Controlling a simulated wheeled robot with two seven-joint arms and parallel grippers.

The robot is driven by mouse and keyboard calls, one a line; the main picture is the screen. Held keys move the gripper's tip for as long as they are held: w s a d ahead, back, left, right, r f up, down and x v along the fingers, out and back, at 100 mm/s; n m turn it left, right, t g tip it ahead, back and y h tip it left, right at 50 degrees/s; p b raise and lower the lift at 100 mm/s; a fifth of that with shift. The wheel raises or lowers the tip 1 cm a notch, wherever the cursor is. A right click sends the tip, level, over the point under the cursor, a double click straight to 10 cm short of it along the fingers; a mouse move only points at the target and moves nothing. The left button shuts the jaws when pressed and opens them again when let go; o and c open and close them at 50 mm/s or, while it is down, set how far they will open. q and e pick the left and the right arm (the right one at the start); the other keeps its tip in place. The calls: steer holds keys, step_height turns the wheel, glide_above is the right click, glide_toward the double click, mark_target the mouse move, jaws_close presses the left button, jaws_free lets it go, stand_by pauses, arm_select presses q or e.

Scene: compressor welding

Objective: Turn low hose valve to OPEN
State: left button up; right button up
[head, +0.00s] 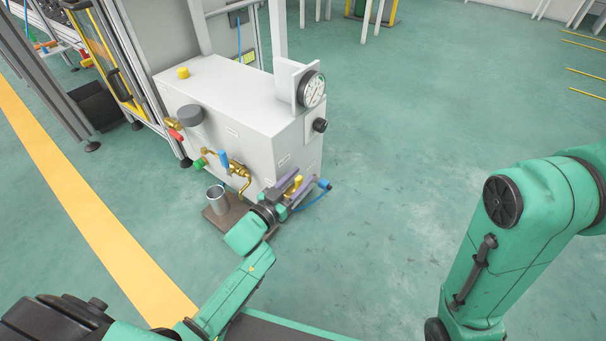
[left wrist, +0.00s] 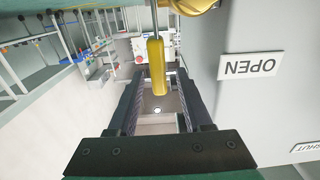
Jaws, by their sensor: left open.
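The low hose valve has a yellow lever (left wrist: 157,66) that hangs from a brass body (left wrist: 188,6) at the top of the left wrist view. In the head view its yellow part (head: 298,181) shows low on the front of the grey cabinet (head: 240,112). My left gripper (head: 289,192) is open at this valve. In the left wrist view the lever lies between the two spread fingers, with visible gaps on the sides. An OPEN label (left wrist: 251,66) and a partly cut-off SHUT label (left wrist: 308,145) are on the panel to the right. My right gripper is out of view.
A blue fitting with a hose (head: 324,185) sits just right of the valve. A blue-handled valve (head: 224,161) and a metal cup (head: 216,197) are to the left. A pressure gauge (head: 312,90) stands above. The floor to the right is clear.

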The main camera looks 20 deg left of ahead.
arm_select(q)
steer(key=shift+c, duration=0.3)
jaws_close()
stand_by(1.1)
